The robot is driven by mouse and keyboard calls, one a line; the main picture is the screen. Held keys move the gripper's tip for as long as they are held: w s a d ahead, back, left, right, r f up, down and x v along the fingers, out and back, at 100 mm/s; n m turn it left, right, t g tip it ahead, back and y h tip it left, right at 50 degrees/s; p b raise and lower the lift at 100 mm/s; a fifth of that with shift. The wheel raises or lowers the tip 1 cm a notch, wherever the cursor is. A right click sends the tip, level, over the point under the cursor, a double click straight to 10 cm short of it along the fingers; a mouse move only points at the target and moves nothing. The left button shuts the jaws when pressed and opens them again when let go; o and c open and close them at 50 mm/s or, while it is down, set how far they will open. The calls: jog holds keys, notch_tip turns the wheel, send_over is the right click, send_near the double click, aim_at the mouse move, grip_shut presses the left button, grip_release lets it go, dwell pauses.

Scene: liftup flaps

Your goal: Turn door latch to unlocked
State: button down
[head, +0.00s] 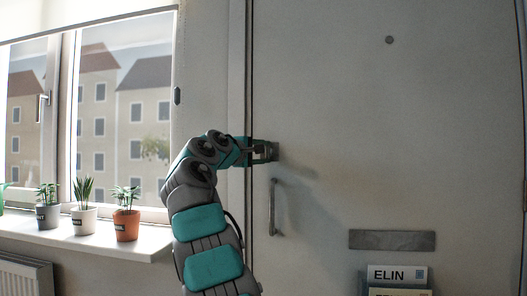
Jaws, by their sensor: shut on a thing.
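A pale grey door (420,140) fills the right side of the head view. My gripper (272,152) is at the door's left edge, above the door handle (273,208). Its fingers are shut on the door latch, which they mostly hide. I cannot tell which way the latch is turned. The door handle is a vertical grey bar just below my gripper, and the two are apart. The door looks shut against its frame.
A window (97,110) is at the left, with potted plants (126,222) on the sill (90,236). A radiator (25,277) is below. A mail slot (392,240) and a holder with leaflets (397,278) are low on the door.

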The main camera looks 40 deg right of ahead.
jog(key=shift+f, duration=0.15)
jog(key=shift+c, duration=1.4)
grip_release()
jog(key=b+v, duration=0.1)
jog(key=v, duration=0.6)
jog(key=shift+a+b, duration=0.3)
jog(key=shift+b, duration=0.1)
jog(key=shift+s, duration=0.1)
